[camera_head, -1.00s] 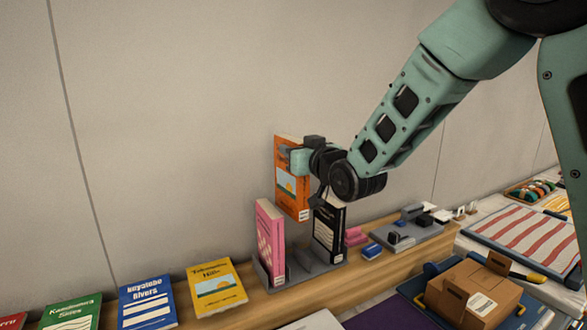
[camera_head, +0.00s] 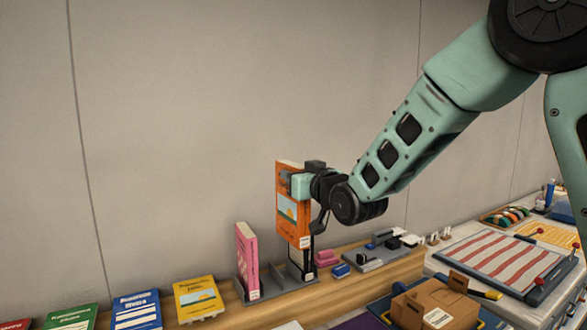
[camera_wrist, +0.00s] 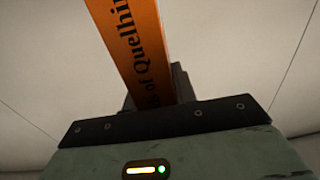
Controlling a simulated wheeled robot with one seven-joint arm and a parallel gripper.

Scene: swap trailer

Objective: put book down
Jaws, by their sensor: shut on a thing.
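An orange book (camera_head: 290,222) with a sunny landscape picture on its cover is held upright in my gripper (camera_head: 303,185), above a grey book rack (camera_head: 271,290) on the wooden shelf. My gripper is shut on the book's upper part. In the wrist view the book's orange spine (camera_wrist: 138,45) with black lettering rises from the jaws; the fingertips are hidden. A pink book (camera_head: 246,260) stands in the rack's left side. A black book (camera_head: 300,262) stands at the right side, partly covered by the orange book. Whether the orange book touches the rack cannot be told.
Yellow (camera_head: 197,297), blue (camera_head: 137,310) and green (camera_head: 72,318) books lie along the shelf at left. Small pink and blue blocks and a grey tray (camera_head: 378,257) lie right of the rack. A cardboard box (camera_head: 432,303) stands front right. A wall (camera_head: 180,130) rises behind.

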